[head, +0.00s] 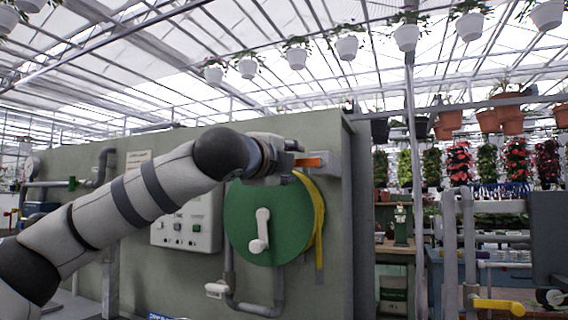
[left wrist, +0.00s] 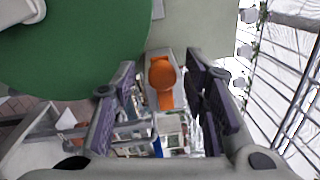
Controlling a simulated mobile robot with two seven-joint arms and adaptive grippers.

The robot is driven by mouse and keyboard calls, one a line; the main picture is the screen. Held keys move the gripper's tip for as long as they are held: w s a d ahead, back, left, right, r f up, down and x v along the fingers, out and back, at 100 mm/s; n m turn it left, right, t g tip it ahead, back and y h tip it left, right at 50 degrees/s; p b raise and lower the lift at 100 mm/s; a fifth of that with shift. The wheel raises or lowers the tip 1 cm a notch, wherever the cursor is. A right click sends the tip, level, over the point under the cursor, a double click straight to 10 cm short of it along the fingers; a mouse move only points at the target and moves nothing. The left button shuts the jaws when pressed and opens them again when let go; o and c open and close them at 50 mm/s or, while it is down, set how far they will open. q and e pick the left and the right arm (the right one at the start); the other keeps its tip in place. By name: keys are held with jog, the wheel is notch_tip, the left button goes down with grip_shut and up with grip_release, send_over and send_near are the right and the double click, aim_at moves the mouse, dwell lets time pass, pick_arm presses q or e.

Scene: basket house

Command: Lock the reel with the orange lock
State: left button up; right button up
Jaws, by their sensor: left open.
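The green reel (head: 245,222) stands upright on the side of a grey-green housing. A white crank handle (head: 261,232) is on its face, and a yellow band (head: 319,225) shows at its right edge. The orange lock (head: 310,162) is at the reel's upper right. My left gripper (head: 288,160) is beside the lock, partly hidden by my wrist. In the left wrist view the orange lock (left wrist: 162,75) has a round knob and a narrow tab. It appears between the open fingers of my left gripper (left wrist: 160,78); contact cannot be told. My right gripper is not in view.
A control box (head: 187,222) is left of the reel, and a grey pipe (head: 262,308) bends below it. At the right are a grey pipe frame (head: 449,245) and a yellow lever (head: 498,306). Hanging pots (head: 406,37) are high overhead.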

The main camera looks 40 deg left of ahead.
pick_arm(q)
jog(key=v, duration=1.1)
jog(key=shift+s, duration=0.3)
